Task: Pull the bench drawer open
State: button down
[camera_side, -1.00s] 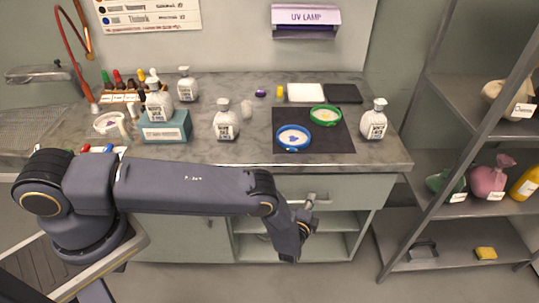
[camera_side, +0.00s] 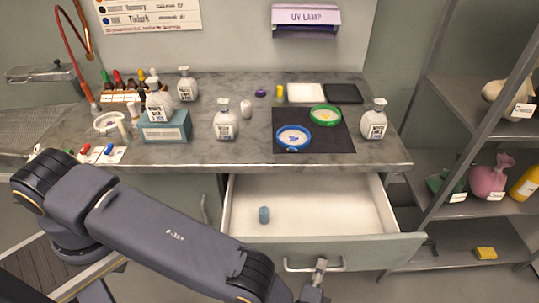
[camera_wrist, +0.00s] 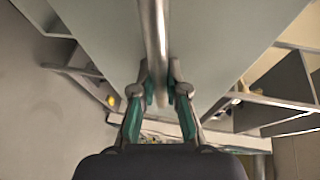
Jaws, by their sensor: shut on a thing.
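The bench drawer (camera_side: 345,208) stands pulled well out from under the bench top in the side view, its white inside showing. A small blue cylinder (camera_side: 264,215) stands inside it toward the left. The drawer's bar handle (camera_side: 300,267) is on its green-grey front (camera_side: 398,247). My gripper (camera_side: 318,272) is at the right part of the handle, partly cut off by the bottom edge of the side view. In the wrist view my gripper (camera_wrist: 160,92) is shut on the handle bar (camera_wrist: 153,35), with a finger on each side.
The bench top (camera_side: 225,155) holds several white bottles, a blue dish and a green dish on a dark mat (camera_side: 335,145). A metal shelf rack (camera_side: 455,100) stands at the right, close to the drawer's right end.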

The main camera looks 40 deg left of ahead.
jog(key=shift+s+d, duration=0.75)
jog(key=shift+d, duration=0.05)
jog(key=c, duration=1.2)
grip_release()
jog(key=v, duration=1.2)
